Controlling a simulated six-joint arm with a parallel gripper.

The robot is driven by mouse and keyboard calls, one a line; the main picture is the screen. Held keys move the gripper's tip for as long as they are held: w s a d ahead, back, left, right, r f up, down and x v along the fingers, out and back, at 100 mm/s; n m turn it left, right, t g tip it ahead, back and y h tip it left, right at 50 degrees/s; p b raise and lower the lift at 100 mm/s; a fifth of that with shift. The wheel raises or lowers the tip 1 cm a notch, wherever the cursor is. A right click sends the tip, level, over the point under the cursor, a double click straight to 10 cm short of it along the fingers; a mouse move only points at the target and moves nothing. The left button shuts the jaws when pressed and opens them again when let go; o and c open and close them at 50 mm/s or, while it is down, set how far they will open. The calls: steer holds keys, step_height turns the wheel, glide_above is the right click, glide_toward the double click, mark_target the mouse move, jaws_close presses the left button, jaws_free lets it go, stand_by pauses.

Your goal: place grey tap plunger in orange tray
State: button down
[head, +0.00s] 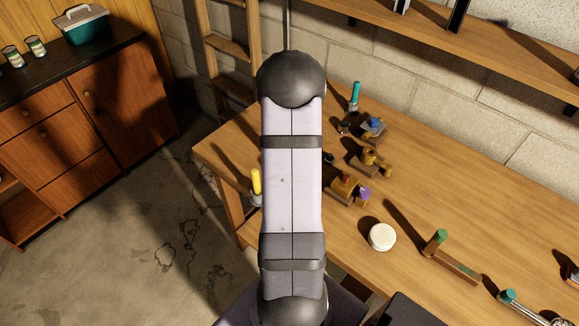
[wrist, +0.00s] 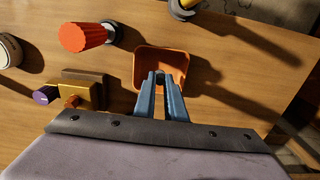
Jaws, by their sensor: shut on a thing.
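The orange tray (wrist: 179,63) lies on the wooden bench in the wrist view, at the upper middle, just ahead of my fingertips. My gripper (wrist: 160,77) points at it, with its two blue fingers close together and their tips overlapping the tray in the picture. A small dark grey piece, the grey tap plunger (wrist: 160,75), shows between the fingertips. Most of it is hidden by the fingers, and its height above the tray floor cannot be told. In the head view my arm hides the gripper, the tray and the plunger.
An orange ribbed handle (wrist: 86,37) stands left of the tray. A brass valve (wrist: 90,91) with a purple knob and a white jar (head: 382,237) are also on the bench. A yellow-handled tool (head: 256,182) stands near the bench edge. Bench right of the tray is clear.

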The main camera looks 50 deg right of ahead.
steer(key=shift+f+p, duration=0.5)
steer(key=shift+f, duration=1.2)
steer(key=c, duration=1.8)
jaws_free()
steer(key=shift+r, duration=0.15)
step_height(320, 180, up, 12)
steer(key=b, duration=0.4)
